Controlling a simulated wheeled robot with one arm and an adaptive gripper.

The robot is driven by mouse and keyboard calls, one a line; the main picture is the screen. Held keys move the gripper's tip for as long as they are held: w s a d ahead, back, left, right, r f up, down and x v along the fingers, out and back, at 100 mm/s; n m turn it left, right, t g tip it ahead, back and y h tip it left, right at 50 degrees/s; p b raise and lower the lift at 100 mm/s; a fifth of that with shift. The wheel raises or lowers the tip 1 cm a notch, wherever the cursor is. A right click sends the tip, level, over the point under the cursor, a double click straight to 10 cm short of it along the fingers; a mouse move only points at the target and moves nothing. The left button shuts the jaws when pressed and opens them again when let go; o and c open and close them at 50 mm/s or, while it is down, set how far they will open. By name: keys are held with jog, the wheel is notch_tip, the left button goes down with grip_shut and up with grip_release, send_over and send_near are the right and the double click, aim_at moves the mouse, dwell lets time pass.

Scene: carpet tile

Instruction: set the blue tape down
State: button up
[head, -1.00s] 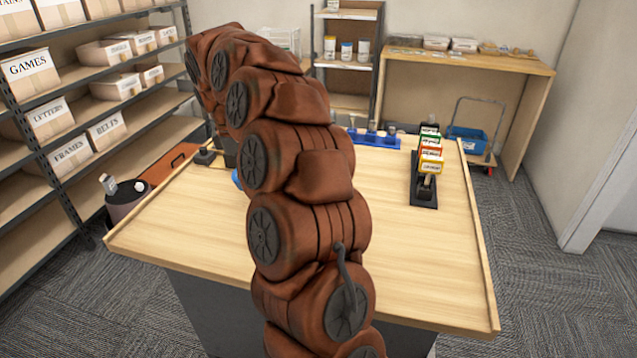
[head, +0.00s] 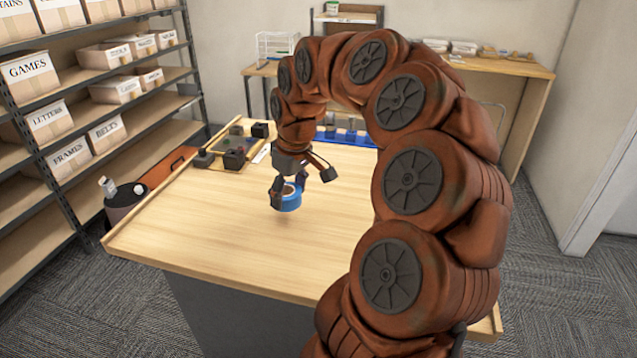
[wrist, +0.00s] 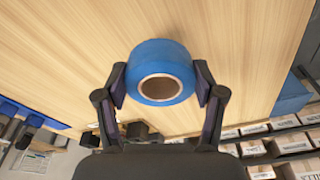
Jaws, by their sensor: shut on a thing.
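The blue tape (head: 290,202) is a thick blue roll with a brown core. My gripper (head: 288,190) is shut on it, over the left middle of the wooden table (head: 220,235). In the wrist view the tape (wrist: 160,58) sits between the two dark fingers of my gripper (wrist: 161,88), one pressed on each side, its core hole facing the camera. Bare wood shows around it. The tape looks a little above the table top; the exact gap cannot be told.
A tray with dark blocks (head: 235,150) stands at the table's back left. A blue rack (head: 345,137) is at the back, partly behind my arm. The table's front left is clear. Shelves with labelled boxes (head: 70,155) stand at left. My arm hides the table's right side.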

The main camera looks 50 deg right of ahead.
jog(key=p, duration=0.4)
send_over(319, 184)
jog(key=shift+s+a+f, duration=0.25)
jog(key=shift+s+f, duration=0.05)
jog(key=shift+f, duration=0.35)
jog(key=shift+d+f, duration=0.1)
jog(key=shift+d, duration=0.1)
jog(key=shift+d+f+p, duration=0.1)
jog(key=shift+f+p, duration=0.05)
jog(key=shift+p, duration=0.15)
jog(key=shift+f+p, duration=0.55)
jog(key=shift+f, duration=1.05)
jog(key=o, duration=1.3)
jog(key=shift+c, duration=0.2)
notch_tip(319, 184, up, 12)
jog(key=s+b, duration=0.2)
